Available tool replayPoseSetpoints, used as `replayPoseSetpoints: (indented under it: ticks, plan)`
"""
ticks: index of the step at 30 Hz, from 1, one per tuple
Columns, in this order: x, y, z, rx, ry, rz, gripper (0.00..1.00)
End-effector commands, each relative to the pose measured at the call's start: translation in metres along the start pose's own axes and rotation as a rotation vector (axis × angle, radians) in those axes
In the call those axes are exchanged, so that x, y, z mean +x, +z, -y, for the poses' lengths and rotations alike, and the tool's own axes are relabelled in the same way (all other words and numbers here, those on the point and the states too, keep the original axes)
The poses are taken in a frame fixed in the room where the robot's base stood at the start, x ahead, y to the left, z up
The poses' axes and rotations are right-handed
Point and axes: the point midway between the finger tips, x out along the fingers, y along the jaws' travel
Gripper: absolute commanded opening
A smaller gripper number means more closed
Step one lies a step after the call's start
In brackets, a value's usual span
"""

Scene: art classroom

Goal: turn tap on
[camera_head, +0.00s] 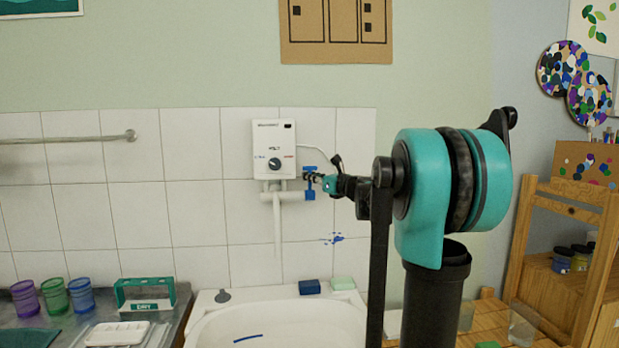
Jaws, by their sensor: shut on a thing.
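A white water heater (273,149) with a dark round knob hangs on the tiled wall. Below it are white pipes with a downward spout (277,225) and a blue tap (309,195) on the right side. My gripper (311,177) reaches in from the right at the tap, its dark fingers small in view and shut on the tap's blue handle (309,168). The fingers hide part of the handle. No water shows below the spout.
A white sink (270,327) stands below, with a blue block (309,287) and a pale green block (342,283) on its back rim. Purple, green and blue cups (54,295) stand on the left counter. A wooden shelf (594,270) is at right. A metal rail (70,140) crosses the left wall.

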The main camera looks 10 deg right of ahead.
Motion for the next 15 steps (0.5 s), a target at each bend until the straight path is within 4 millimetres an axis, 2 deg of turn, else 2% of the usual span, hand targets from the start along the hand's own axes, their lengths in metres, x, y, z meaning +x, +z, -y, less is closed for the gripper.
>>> replayPoseSetpoints:
  ticks: [9,15]
  plan:
    - [-0.013,-0.003,-0.009,-0.124,0.001,0.188,0.0]
    - [-0.017,-0.003,-0.011,-0.162,-0.001,0.243,0.0]
